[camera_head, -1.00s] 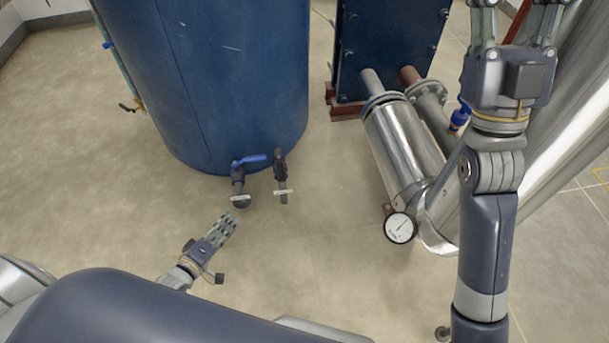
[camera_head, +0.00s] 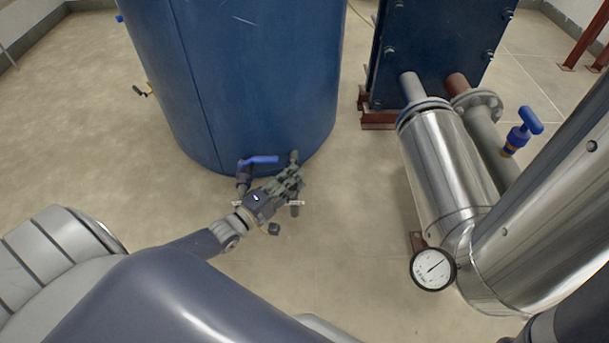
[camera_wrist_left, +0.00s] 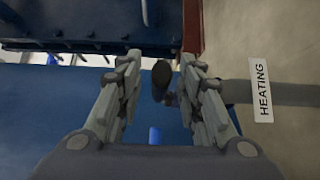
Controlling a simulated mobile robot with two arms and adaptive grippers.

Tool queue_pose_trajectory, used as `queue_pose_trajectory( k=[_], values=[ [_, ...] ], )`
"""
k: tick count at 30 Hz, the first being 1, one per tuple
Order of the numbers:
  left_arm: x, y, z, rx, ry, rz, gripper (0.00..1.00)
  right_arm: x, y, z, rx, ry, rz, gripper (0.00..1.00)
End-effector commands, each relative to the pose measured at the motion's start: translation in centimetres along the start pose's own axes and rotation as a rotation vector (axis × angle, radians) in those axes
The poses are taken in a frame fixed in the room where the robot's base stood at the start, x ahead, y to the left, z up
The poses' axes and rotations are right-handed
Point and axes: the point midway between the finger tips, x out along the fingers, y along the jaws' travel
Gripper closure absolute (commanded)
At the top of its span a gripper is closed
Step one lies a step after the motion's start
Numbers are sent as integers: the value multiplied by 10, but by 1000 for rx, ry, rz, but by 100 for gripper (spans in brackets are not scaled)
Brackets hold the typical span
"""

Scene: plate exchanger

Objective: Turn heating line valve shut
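The heating line valve (camera_head: 294,157) is a dark valve low on the front of the blue tank, mostly hidden behind my left gripper (camera_head: 291,180) in the head view. In the left wrist view, the rounded dark end of its handle (camera_wrist_left: 161,78) shows between the two spread fingers of my left gripper (camera_wrist_left: 162,95). A gap shows on either side of the handle. Its pipe runs right, past a white "HEATING" label (camera_wrist_left: 262,90). My left gripper is open. My right gripper is out of view.
A valve with a blue lever (camera_head: 259,160) sits just left of the heating valve. The blue tank (camera_head: 245,80) rises behind. Silver pipes (camera_head: 445,160), a gauge (camera_head: 433,269) and a blue-handled valve (camera_head: 525,128) stand at the right. The floor between is clear.

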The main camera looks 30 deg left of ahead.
Motion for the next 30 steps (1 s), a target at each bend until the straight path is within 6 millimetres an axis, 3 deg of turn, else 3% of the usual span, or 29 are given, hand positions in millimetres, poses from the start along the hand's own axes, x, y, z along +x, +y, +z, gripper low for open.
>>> queue_pose_trajectory(
  k=[3,7,19,24,30],
  values=[
    [21,-3,0,0,0,4,66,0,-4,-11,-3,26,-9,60],
    [35,-2,0,0,0,2,66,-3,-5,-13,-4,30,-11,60],
    [42,0,0,1,0,-1,66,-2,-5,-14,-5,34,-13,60],
    [42,0,0,0,0,-1,100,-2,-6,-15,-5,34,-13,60],
    [42,-1,0,0,0,-1,100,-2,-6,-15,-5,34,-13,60]
  ],
)
